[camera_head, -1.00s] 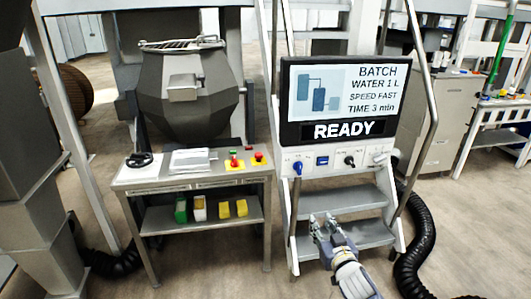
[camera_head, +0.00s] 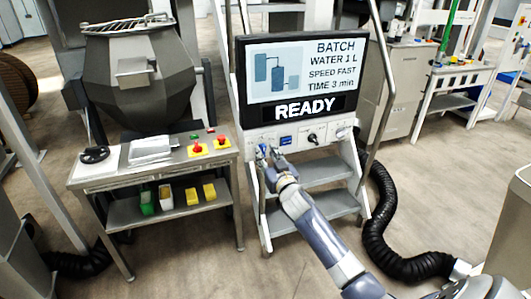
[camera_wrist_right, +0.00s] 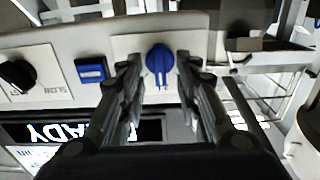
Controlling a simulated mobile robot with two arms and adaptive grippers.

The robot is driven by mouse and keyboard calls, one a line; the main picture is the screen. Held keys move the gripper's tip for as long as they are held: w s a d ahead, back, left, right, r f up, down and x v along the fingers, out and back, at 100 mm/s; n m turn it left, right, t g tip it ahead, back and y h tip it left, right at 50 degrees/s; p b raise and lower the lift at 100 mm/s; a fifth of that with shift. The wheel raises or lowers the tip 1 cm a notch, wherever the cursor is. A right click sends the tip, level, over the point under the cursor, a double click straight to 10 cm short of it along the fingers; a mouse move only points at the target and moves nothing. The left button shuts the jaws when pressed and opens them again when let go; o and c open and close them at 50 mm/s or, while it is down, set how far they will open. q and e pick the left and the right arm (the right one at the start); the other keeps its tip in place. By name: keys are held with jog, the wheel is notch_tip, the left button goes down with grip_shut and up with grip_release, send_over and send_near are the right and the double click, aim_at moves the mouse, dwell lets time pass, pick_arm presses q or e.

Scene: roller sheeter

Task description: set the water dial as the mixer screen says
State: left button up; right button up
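The mixer screen (camera_head: 300,78) reads BATCH, WATER 1 L, SPEED FAST, TIME 3 min, with READY below. On the panel (camera_head: 338,132) under it, the blue dial (camera_head: 262,149) sits at the left end, partly hidden by my right gripper (camera_head: 268,158). In the right wrist view, which looks upside down, the blue dial (camera_wrist_right: 160,60) stands between the two fingers of my right gripper (camera_wrist_right: 158,72). The fingers are open, with a gap on each side of the dial. The dial's scale marks are not readable. My left gripper is not in view.
A blue rectangular switch (camera_wrist_right: 91,69) and a black knob (camera_wrist_right: 18,76) marked SLOW share the panel. A metal table (camera_head: 110,178) with red buttons stands to the left. Steps (camera_head: 310,172) are below the panel; a black hose (camera_head: 385,240) lies at right.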

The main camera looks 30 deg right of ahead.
jog(key=shift+w, duration=0.3)
jog(key=shift+w+d, duration=0.1)
jog(key=shift+w, duration=0.15)
jog(key=shift+c, duration=0.8)
grip_shut()
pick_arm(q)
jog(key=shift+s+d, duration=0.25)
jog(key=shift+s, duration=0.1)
pick_arm(e)
jog(key=shift+n, duration=0.3)
jog(key=n, duration=0.3)
jog(key=shift+n, duration=0.3)
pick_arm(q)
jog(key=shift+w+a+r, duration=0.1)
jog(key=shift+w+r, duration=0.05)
pick_arm(e)
jog(key=n, duration=0.4)
jog(key=shift+f+n, duration=0.1)
jog(key=shift+n, duration=0.5)
